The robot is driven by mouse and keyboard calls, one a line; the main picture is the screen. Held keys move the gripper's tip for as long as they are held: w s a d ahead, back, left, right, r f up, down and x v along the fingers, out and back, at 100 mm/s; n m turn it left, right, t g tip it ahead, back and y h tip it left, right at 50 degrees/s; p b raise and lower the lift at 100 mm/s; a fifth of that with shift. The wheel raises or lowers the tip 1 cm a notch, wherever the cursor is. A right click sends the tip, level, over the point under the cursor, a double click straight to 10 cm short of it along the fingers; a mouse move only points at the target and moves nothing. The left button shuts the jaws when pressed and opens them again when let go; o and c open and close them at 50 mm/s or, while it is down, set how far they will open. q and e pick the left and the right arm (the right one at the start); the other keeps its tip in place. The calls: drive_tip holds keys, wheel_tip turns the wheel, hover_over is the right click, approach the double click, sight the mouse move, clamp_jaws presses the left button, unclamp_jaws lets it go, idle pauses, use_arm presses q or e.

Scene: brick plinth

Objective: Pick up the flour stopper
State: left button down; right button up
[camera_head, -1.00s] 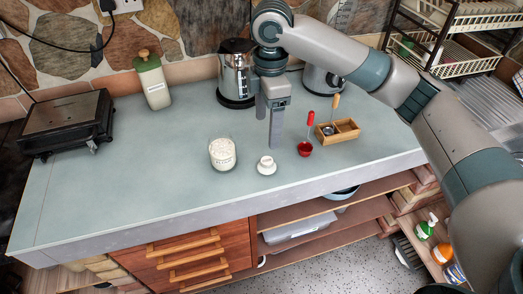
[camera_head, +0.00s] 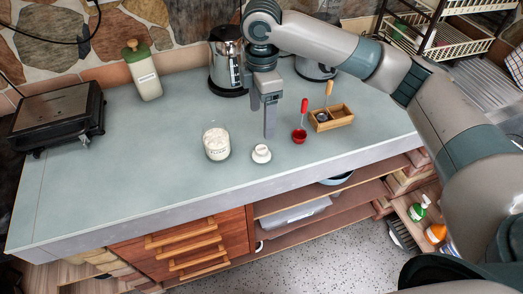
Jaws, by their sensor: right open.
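The flour stopper, a small white knobbed lid (camera_head: 261,154), lies on the grey-green counter (camera_head: 150,165) near its front edge. Just left of it stands a glass jar of white flour (camera_head: 216,145), with no lid on it. My right gripper (camera_head: 268,118) points down over the counter, open and empty. Its long finger shows just behind the stopper in the picture, apart from it; its exact height is hard to tell. My left gripper is not in view.
A red scoop (camera_head: 299,136) and a wooden divided box (camera_head: 331,118) lie to the right. A metal kettle (camera_head: 226,62), a green-topped canister (camera_head: 143,70) and a black appliance (camera_head: 58,112) stand behind and left. The counter's left middle is clear.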

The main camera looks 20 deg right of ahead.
drive_tip(key=p, duration=0.2)
hover_over(261, 149)
drive_tip(key=f, duration=0.7)
drive_tip(key=shift+w+d, duration=0.15)
drive_tip(key=shift+d, duration=0.05)
drive_tip(key=shift+f, duration=0.5)
drive_tip(key=shift+a+f+p, duration=0.1)
drive_tip(key=shift+f+p, duration=0.3)
drive_tip(key=shift+p, duration=0.1)
drive_tip(key=f, duration=0.1)
drive_tip(key=f+p, duration=0.1)
drive_tip(key=f, duration=0.1)
drive_tip(key=shift+s+a+p, duration=0.1)
drive_tip(key=shift+s+p, duration=0.15)
drive_tip(key=shift+p, duration=0.05)
drive_tip(key=shift+f, duration=0.7)
drive_tip(key=c, duration=1.1)
